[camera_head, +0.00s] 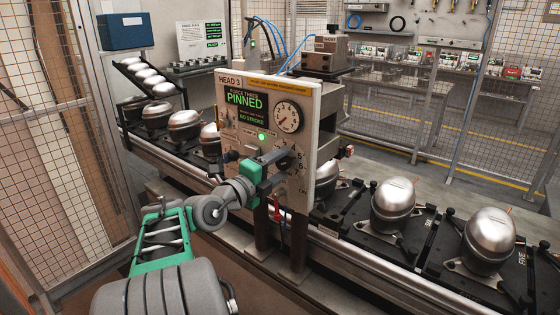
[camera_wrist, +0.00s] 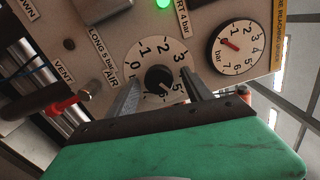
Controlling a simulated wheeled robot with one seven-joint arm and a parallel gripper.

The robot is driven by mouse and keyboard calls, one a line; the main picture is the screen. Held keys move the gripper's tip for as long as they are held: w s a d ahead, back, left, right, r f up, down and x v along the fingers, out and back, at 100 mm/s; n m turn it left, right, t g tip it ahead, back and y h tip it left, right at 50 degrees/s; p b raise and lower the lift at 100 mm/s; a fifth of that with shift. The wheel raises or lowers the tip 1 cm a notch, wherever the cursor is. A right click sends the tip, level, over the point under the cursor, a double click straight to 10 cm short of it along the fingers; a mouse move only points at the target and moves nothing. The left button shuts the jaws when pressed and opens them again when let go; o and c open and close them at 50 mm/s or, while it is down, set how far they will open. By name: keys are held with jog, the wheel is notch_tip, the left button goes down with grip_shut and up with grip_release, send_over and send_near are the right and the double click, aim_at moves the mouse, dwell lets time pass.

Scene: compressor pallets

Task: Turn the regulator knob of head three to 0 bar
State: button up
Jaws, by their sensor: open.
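In the wrist view the regulator knob (camera_wrist: 157,77) is a dark round knob on a cream dial marked with numbers from 0 upward. Its white mark points down right, towards the 5 side. My gripper (camera_head: 281,163) is at the panel front and hides most of the knob in the head view. In the wrist view my open gripper (camera_wrist: 161,82) has one finger on either side of the knob; contact cannot be told.
A pressure gauge (camera_wrist: 236,45) with a red needle sits beside the dial. A green lamp (camera_head: 262,136) is lit. A red-handled vent valve (camera_wrist: 62,106) is left of the fingers. Silver compressors (camera_head: 393,202) stand on the conveyor pallets. Mesh fencing (camera_head: 60,100) bounds the left.

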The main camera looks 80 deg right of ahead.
jog(key=shift+c, duration=0.5)
grip_shut()
